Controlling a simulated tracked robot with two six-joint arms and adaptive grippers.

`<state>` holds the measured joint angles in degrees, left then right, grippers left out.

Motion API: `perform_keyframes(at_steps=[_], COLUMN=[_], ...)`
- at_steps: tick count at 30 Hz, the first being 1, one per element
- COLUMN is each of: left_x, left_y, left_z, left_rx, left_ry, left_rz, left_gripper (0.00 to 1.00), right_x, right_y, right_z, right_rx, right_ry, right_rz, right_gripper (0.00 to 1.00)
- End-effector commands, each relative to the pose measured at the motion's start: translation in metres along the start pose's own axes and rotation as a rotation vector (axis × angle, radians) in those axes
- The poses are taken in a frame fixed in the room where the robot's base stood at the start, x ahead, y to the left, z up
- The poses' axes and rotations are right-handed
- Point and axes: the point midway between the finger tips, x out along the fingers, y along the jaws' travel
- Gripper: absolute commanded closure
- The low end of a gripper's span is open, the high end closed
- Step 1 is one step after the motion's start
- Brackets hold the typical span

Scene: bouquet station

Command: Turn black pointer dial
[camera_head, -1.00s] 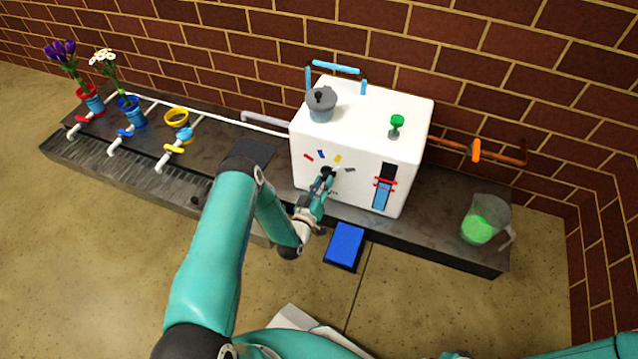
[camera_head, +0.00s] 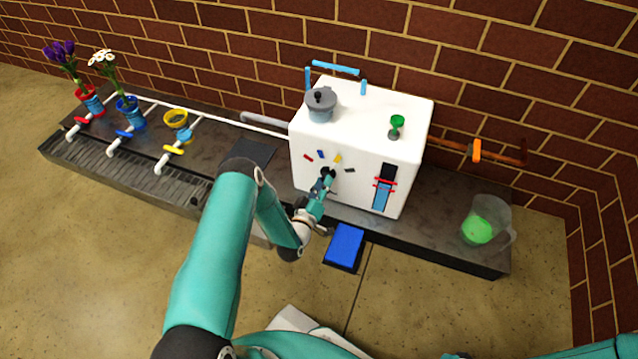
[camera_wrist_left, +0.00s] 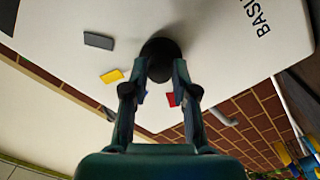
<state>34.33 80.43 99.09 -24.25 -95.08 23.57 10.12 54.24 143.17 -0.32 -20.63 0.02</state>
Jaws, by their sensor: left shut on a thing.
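The black pointer dial (camera_wrist_left: 160,47) is on the front face of the white box (camera_head: 353,125). In the head view the dial is mostly hidden by my left gripper (camera_head: 327,177). In the left wrist view my left gripper (camera_wrist_left: 156,80) has its two fingers on either side of the round black dial, shut on it. Coloured marks sit around the dial: red (camera_head: 308,158), blue (camera_head: 321,154), yellow (camera_head: 338,158) and grey (camera_head: 350,170). Which mark the pointer faces cannot be told. My right gripper is not in view.
A grey lidded pot (camera_head: 321,105) and a green knob (camera_head: 397,122) are on the box top. A level gauge (camera_head: 384,187) is right of the dial. A blue pad (camera_head: 345,245) lies below. A jug with green liquid (camera_head: 484,222) stands right; flower pots (camera_head: 130,113) stand left.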

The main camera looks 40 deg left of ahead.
Motion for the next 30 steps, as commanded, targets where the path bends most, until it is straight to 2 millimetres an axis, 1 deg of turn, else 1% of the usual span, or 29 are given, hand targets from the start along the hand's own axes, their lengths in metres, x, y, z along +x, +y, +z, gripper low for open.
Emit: perform_keyframes(at_steps=[1, 5, 6, 14, 17, 20, 23, 30], left_x=[-0.001, -0.001, -0.001, -0.001, -0.004, -0.012, -0.027, -0.076], left_y=[-0.005, -0.005, -0.004, -0.002, -0.002, -0.003, -0.003, -0.004], left_z=[-0.004, -0.003, -0.003, -0.001, -0.001, 0.0, 0.0, 0.0], left_rx=[0.002, 0.002, 0.002, 0.002, 0.002, 0.001, 0.0, -0.001], left_ry=[0.011, 0.009, 0.008, 0.004, 0.003, 0.0, 0.0, 0.001], left_rz=[-0.014, -0.012, -0.011, -0.007, -0.007, -0.007, -0.009, -0.012], left_gripper=[0.71, 0.49, 0.47, 0.47, 0.47, 0.47, 0.47, 0.47], right_x=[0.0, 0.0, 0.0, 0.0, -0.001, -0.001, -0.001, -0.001], right_y=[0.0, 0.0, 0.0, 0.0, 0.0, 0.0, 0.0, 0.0], right_z=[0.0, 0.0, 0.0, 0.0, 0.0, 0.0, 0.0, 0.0], right_rx=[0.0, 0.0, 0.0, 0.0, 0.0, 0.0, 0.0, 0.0], right_ry=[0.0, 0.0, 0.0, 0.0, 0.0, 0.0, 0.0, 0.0], right_rz=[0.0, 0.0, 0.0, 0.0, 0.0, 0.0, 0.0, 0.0], right_gripper=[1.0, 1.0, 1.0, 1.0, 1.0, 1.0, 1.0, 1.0])
